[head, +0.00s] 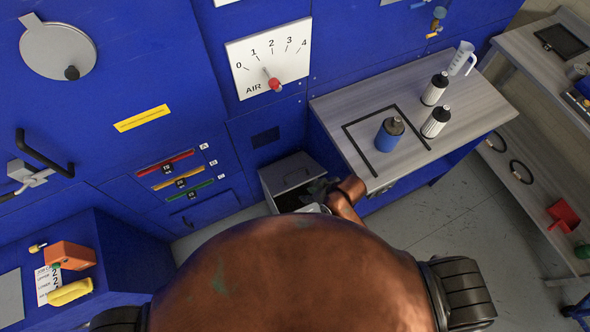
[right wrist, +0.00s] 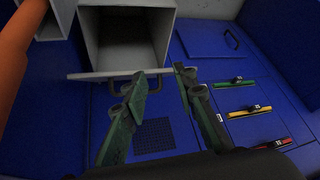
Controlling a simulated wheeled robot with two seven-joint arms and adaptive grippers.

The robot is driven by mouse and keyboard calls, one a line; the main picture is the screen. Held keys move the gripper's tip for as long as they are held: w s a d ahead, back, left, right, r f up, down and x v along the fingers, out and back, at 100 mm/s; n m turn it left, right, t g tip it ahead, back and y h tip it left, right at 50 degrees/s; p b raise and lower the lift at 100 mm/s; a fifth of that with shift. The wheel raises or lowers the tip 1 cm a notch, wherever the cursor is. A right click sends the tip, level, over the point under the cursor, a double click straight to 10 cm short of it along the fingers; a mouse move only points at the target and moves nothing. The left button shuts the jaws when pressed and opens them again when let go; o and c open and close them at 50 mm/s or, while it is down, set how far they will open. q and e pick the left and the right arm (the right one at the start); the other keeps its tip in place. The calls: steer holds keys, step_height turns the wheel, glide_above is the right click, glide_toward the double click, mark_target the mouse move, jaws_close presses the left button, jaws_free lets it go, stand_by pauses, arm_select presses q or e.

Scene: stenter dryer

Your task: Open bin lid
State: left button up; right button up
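The grey bin (head: 267,186) stands low at the foot of the blue machine in the head view. Its opening shows dark there, and the hollow inside (right wrist: 125,38) shows in the right wrist view. The lid (head: 290,172) is clear of the opening, with a dark handle on it. The right wrist view shows the lid (right wrist: 95,75) nearly edge-on, with the handle (right wrist: 119,84) beside the fingers. My right gripper (right wrist: 162,80) is open with nothing between its fingers. One fingertip overlaps the handle in view; I cannot tell whether they touch. My left gripper is not in view.
A bench (head: 440,153) with several bottles stands right of the bin. Red, yellow and green labelled strips (head: 181,182) are on the machine panel to the left. A blue ledge with an orange item (head: 70,254) is at the lower left. Open floor (head: 450,225) lies at the right.

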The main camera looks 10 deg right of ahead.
steer(key=w+a+r+n+g, duration=0.1)
steer(key=w+a+n+g, duration=0.2)
steer(key=a+n, duration=1)
steer(key=w, duration=0.1)
steer(key=w+f+h, duration=0.1)
steer(key=w+d+g+h, duration=0.1)
steer(key=shift+w+d+f, duration=0.1)
steer(key=shift+w+f, duration=0.1)
steer(key=shift+w, duration=0.2)
steer(key=r+h, duration=0.2)
glide_above(295, 172)
steer(key=shift+s+a+f+n, duration=0.15)
steer(key=shift+a+n, duration=0.1)
steer(key=shift+n, duration=0.15)
steer(key=shift+d, duration=0.25)
steer(key=shift+w+f, duration=0.2)
steer(key=shift+f, duration=0.2)
step_height(295, 172, down, 7)
steer(key=shift+r+b, duration=0.1)
steer(key=shift+b, duration=0.45)
steer(key=shift+c, duration=0.2)
